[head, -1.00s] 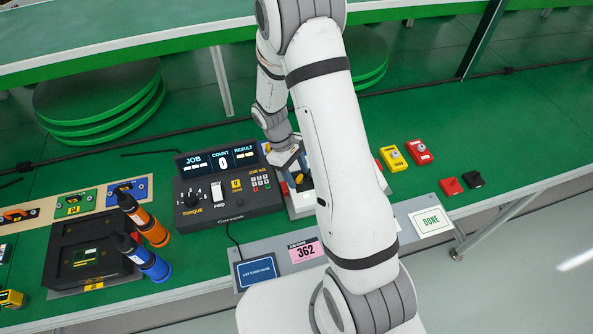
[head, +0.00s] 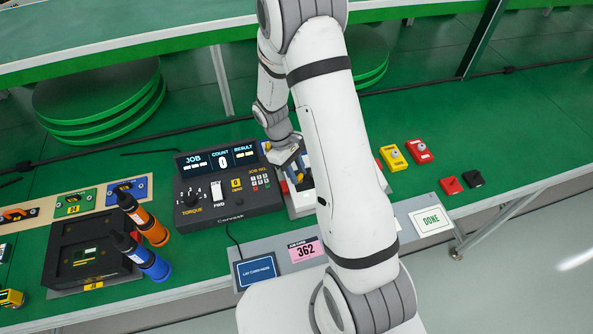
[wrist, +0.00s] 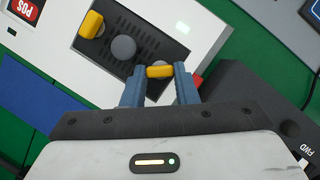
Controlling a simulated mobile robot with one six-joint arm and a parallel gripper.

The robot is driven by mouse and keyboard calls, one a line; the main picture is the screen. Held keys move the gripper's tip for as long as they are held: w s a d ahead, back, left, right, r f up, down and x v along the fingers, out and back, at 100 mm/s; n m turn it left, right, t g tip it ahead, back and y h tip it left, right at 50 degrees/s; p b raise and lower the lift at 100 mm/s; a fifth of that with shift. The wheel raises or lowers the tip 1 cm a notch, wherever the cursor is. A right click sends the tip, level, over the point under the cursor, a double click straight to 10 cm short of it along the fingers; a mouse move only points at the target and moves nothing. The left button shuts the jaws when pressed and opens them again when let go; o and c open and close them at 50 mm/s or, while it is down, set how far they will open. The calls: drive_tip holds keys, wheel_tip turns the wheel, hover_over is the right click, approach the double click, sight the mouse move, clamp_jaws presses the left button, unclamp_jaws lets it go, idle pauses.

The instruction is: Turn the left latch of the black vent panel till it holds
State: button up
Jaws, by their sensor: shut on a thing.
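The black vent panel (wrist: 141,32) with slots sits in a pale unit in the wrist view, a round grey knob (wrist: 123,47) at its middle. A yellow latch (wrist: 160,73) at its end nearer the controller, the left one seen from the head, is between my blue fingers. My gripper (wrist: 159,69) is shut on this latch, which lies across the fingers. The other yellow latch (wrist: 91,25) stands free at the far end, turned at a different angle. In the head view my gripper (head: 290,164) is over the unit; my arm hides much of the panel.
The black torque controller (head: 228,190) stands close at the left of the unit. Orange (head: 147,222) and blue (head: 144,260) drivers stand further left. Yellow (head: 393,158) and red (head: 419,152) boxes lie right of my arm.

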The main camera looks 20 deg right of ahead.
drive_tip(key=m+y+b, duration=0.1)
drive_tip(key=m, duration=0.2)
drive_tip(key=shift+w+d+g, duration=0.1)
drive_tip(key=shift+d+g, duration=0.05)
drive_tip(key=shift+g, duration=0.25)
drive_tip(key=shift+d+m+y+b, duration=0.15)
drive_tip(key=shift+m+y+b, duration=0.55)
drive_tip(key=shift+m, duration=1.3)
drive_tip(key=o, duration=1)
drive_tip(key=p+v, duration=0.5)
drive_tip(key=v, duration=0.3)
drive_tip(key=shift+w, duration=0.15)
